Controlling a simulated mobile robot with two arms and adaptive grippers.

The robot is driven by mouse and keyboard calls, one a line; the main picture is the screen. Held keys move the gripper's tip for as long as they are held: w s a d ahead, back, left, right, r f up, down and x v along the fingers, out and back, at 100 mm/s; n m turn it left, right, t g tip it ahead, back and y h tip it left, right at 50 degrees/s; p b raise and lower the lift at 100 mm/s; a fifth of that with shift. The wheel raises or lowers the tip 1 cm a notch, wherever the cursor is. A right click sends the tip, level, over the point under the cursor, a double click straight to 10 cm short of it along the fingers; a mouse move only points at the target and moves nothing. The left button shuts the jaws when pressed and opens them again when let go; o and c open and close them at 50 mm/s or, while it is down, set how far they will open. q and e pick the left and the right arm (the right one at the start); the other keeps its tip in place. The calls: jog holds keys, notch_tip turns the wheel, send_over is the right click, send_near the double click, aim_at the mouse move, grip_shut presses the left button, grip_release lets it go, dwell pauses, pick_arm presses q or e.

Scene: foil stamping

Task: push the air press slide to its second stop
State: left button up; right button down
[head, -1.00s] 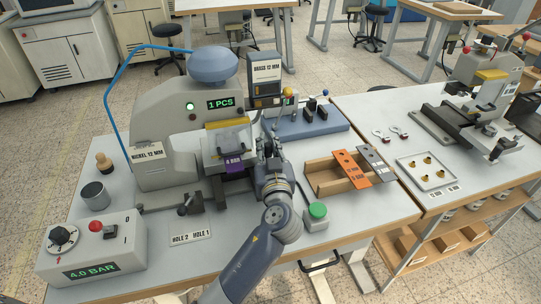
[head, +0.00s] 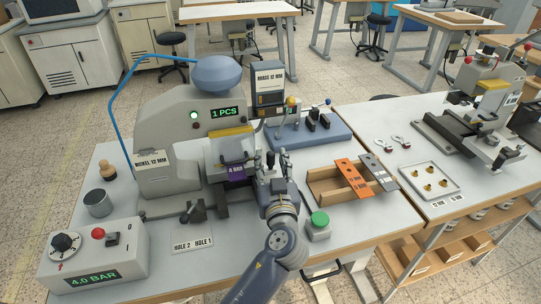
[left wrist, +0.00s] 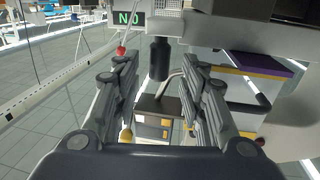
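The air press (head: 185,125) stands on the left table, with a green lamp and a display reading "1 PCS". Under its head is a purple-labelled block (head: 237,172), above dark parts at the press bed. Which part is the slide is hard to tell; the bed is partly hidden by my left arm. My left gripper (head: 275,160) is just right of the purple-labelled block. In the left wrist view, its two fingers (left wrist: 163,95) are apart with nothing held. A dark cylinder (left wrist: 159,58) and a dark-topped block (left wrist: 157,108) show beyond the gap. My right gripper is out of view.
A control box (head: 93,252) reading "4.0 BAR" is at the front left. A label plate (head: 192,240) reads "HOLE 2 HOLE 1". A green button (head: 319,220) and a wooden tray (head: 322,187) with coloured plates lie right of my arm. A blue-grey fixture (head: 300,130) stands behind.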

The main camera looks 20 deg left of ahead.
pick_arm(q)
jog(key=v, duration=0.4)
jog(key=shift+s+d, duration=0.25)
jog(key=shift+s, duration=0.05)
